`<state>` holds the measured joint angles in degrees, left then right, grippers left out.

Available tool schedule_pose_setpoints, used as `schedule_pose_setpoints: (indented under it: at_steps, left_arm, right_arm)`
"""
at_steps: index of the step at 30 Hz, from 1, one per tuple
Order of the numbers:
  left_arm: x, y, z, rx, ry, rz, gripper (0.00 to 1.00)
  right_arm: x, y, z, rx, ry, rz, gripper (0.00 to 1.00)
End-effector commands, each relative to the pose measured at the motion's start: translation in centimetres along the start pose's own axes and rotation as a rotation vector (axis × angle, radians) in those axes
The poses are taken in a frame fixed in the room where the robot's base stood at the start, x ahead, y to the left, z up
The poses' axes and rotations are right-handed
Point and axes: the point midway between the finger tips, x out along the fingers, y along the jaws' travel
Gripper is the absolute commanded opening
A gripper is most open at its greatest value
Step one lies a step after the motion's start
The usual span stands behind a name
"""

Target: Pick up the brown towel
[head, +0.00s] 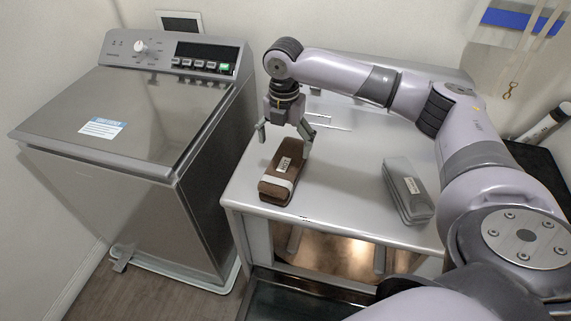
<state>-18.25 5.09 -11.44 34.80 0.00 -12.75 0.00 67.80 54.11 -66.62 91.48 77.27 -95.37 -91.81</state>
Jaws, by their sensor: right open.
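The brown towel (275,190) is a folded bundle with a pale band and a small white label. It lies near the left front corner of the grey table (340,205). My right gripper (284,143) points down over the towel's far end with its fingers spread. One finger is left of the towel and the other is close to its far right side. I cannot tell whether the fingers touch it. My left gripper is not in view.
A grey folded towel (405,187) with a label lies on the table to the right. A closed top-load washer (140,110) stands left of the table. A wall (350,25) is behind. The table between the towels is clear.

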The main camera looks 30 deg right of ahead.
Motion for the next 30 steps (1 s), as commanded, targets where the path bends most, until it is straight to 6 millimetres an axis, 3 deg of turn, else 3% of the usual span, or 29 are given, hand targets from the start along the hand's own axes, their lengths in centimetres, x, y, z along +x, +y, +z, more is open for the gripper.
schedule_pose_setpoints:
  at_steps: [9, 19, 27, 30]
  left_arm:
    - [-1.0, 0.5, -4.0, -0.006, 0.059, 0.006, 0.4]
    - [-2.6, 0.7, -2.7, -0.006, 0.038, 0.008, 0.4]
    - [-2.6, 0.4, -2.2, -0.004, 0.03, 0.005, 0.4]
    - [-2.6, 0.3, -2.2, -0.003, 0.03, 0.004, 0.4]
  right_arm:
    - [2.7, -0.1, 0.0, 0.001, 0.001, -0.001, 0.88]
    - [7.1, -0.3, -0.2, 0.0, 0.001, 0.0, 0.88]
    - [7.5, -0.3, -0.1, 0.0, 0.0, 0.001, 0.88]
    - [7.5, -0.3, -0.1, 0.0, 0.0, 0.001, 0.82]
